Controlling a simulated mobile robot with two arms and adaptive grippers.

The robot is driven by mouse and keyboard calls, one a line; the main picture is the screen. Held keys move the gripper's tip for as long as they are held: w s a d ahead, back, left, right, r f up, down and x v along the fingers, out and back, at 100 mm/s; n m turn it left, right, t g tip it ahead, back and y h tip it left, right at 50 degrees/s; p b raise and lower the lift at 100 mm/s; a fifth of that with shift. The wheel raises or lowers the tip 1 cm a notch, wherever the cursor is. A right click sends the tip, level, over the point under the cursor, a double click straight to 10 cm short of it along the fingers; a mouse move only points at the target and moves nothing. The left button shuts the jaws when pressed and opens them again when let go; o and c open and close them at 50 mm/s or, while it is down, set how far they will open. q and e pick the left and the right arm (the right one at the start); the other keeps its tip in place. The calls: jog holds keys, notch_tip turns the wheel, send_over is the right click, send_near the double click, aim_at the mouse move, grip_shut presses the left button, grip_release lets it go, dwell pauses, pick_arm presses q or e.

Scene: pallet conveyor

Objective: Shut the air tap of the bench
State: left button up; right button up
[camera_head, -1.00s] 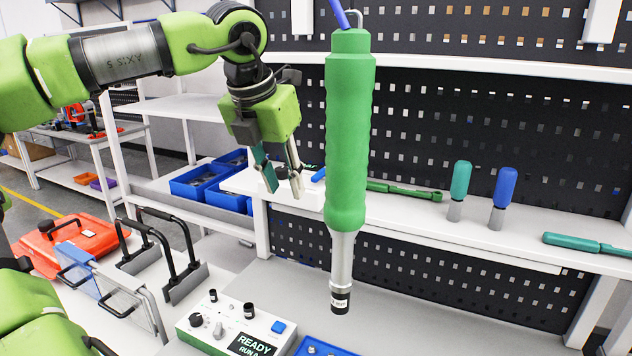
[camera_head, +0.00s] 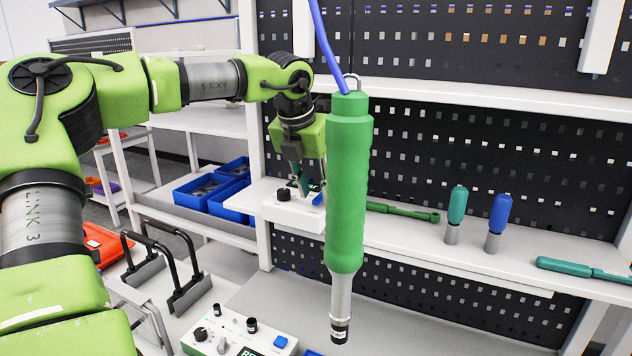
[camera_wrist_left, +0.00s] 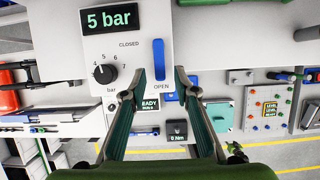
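The air tap is a blue lever (camera_wrist_left: 158,58) on a white panel (camera_wrist_left: 118,55), upright in the left wrist view. "CLOSED" is printed beside its upper part and "OPEN" below it. In the head view the blue lever (camera_head: 318,199) shows partly on the white box (camera_head: 293,212) on the shelf. My left gripper (camera_wrist_left: 160,75) is open, its two green fingers apart. In the wrist view the lever's lower end lies between the fingertips; I cannot tell whether they touch it. In the head view the left gripper (camera_head: 304,185) is at the box, partly hidden by the hanging green tool. My right gripper is not in view.
The green tool (camera_head: 347,185) hangs on a blue hose in front of the shelf. The panel has a display (camera_wrist_left: 109,19) reading 5 bar and a black dial (camera_wrist_left: 104,75). Green and blue screwdrivers (camera_head: 499,215) stand on the shelf. Blue bins (camera_head: 208,188) are at left.

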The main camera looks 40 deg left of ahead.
pick_arm(q)
jog(key=shift+w+a+f, duration=0.1)
jog(key=shift+w, duration=0.2)
jog(key=shift+w+f+p, duration=0.15)
jog(key=shift+f+p, duration=0.3)
jog(key=shift+p, duration=0.05)
grip_shut()
